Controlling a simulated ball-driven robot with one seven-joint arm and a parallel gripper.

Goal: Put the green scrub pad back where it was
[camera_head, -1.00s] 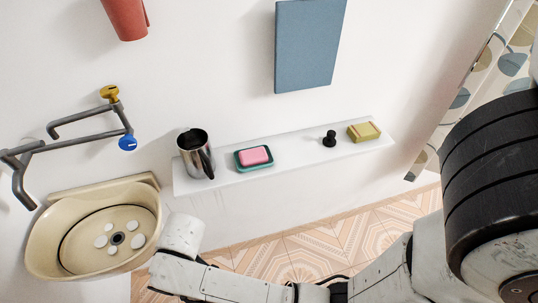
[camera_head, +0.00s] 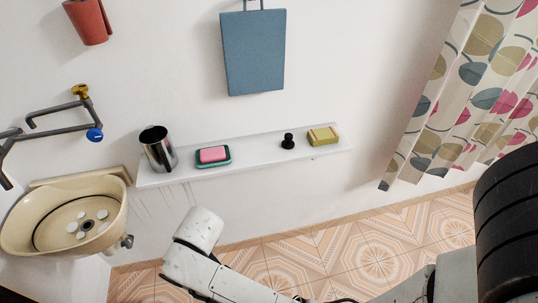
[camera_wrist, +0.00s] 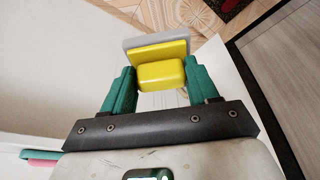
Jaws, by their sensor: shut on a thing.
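My gripper (camera_wrist: 155,90) shows in the wrist view, with its two teal fingers on either side of a bright yellow block (camera_wrist: 161,74). It is shut on this block. A wider yellow layer and a grey layer show just behind the block; I cannot tell if they are part of it. I see no clearly green scrub pad. My gripper does not show in the head view, where only my white arm links are visible. A yellow block (camera_head: 322,134) with a paler top sits at the right end of the white shelf (camera_head: 260,150).
A metal jug (camera_head: 159,150), a pink soap (camera_head: 212,154) in a teal dish (camera_head: 204,164) and a black knob-like object (camera_head: 288,141) stand on the shelf. A beige sink (camera_head: 62,215) is left, a curtain (camera_head: 470,95) right. Shelf space between the dish and black object is clear.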

